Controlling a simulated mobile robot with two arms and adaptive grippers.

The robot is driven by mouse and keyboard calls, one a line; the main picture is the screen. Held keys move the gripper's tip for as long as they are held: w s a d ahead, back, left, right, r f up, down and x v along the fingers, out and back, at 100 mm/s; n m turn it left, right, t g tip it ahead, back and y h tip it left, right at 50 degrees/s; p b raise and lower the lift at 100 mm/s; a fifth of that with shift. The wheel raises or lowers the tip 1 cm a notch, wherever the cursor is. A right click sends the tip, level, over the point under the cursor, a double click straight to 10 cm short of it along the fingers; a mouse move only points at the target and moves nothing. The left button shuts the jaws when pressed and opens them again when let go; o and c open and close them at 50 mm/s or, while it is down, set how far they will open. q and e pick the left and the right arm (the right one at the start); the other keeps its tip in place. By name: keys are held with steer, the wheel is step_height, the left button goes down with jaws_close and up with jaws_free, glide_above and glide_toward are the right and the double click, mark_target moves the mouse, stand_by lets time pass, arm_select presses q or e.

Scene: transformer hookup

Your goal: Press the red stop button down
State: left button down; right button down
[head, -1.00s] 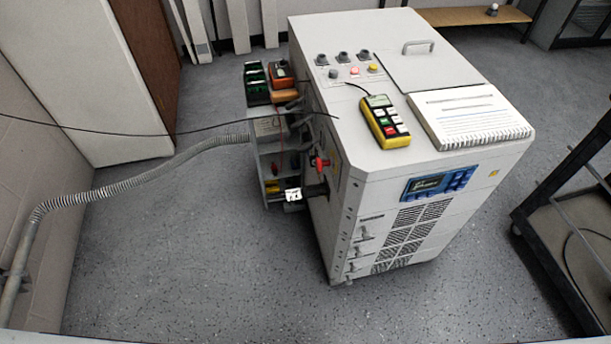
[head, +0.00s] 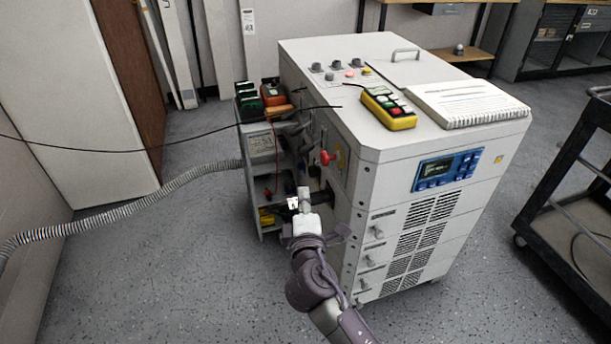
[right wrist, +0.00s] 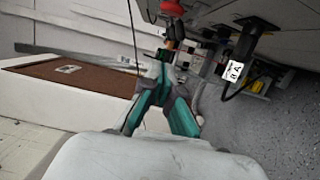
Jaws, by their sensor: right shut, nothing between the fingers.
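A small red button (head: 349,73) sits on the cabinet's top panel, beside a yellow button (head: 367,71) and below dark knobs. A red knob (head: 328,157) sticks out of the cabinet's left side; a red knob also shows at the top of the right wrist view (right wrist: 172,8). I cannot tell which is the stop button. My right gripper (head: 303,191) is shut and empty, in front of the cabinet's left side, below the side knob. Its teal fingers show in the right wrist view (right wrist: 160,68). My left gripper is not in view.
The white cabinet (head: 400,180) carries a yellow handheld device (head: 389,108) and a notebook (head: 466,104). A black plug with a white label (right wrist: 234,71) is close to the gripper. A thick hose (head: 130,208) runs left. A black cart (head: 560,210) stands right; the front floor is clear.

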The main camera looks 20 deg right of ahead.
mark_target(329, 158)
steer(key=shift+w, duration=0.2)
